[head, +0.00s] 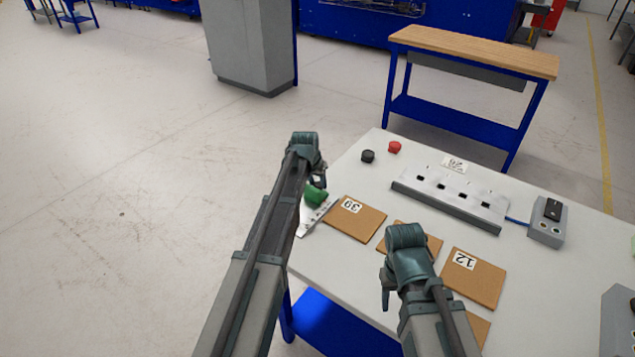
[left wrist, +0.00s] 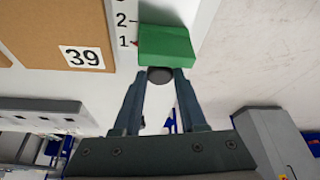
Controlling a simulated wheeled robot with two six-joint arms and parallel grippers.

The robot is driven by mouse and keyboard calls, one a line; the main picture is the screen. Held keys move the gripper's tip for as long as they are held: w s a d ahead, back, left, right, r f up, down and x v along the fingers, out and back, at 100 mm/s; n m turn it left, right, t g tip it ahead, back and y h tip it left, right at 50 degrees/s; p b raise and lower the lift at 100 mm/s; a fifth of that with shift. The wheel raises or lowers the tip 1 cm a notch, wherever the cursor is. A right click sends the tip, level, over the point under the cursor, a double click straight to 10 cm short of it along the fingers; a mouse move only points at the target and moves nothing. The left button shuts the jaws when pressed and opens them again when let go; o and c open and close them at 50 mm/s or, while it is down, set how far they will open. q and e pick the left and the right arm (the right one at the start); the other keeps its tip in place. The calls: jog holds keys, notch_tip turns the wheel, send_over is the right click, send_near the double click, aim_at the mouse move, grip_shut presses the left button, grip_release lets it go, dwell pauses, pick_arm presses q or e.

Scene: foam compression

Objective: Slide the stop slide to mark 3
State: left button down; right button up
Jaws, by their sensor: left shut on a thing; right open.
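The stop slide is a green block (head: 316,196) at the left edge of the white table. In the left wrist view the green block (left wrist: 165,45) has a dark round knob (left wrist: 159,75) on its near side. My left gripper (head: 319,182) is shut on that knob, with its fingertips on both sides in the left wrist view (left wrist: 160,73). Printed marks 1 and 2 (left wrist: 122,30) stand beside the block, with a third partly cut off. A small red pointer (left wrist: 135,43) sits close to mark 1. My right gripper (head: 388,290) is open above the table, apart from the slide.
Brown square pads lie on the table (head: 350,150), one labelled 39 (head: 362,222) and one labelled 12 (head: 472,284). A grey socket strip (head: 450,203), a switch box (head: 547,220), and black (head: 368,156) and red (head: 394,147) buttons stand behind them. Floor is clear at left.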

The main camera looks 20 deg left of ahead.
pick_arm(q)
jog(key=s, duration=0.2)
jog(key=s+a, duration=0.1)
jog(key=s, duration=0.1)
jog(key=s+a, duration=0.1)
jog(key=s, duration=0.1)
jog(key=shift+w, duration=0.15)
jog(key=shift+c, duration=2.3)
grip_release()
jog(key=p+v, duration=1.2)
jog(key=v, duration=0.1)
jog(key=shift+r+p, duration=0.4)
jog(key=shift+r, duration=0.05)
pick_arm(e)
notch_tip(320, 180, up, 13)
jog(key=shift+f, duration=0.1)
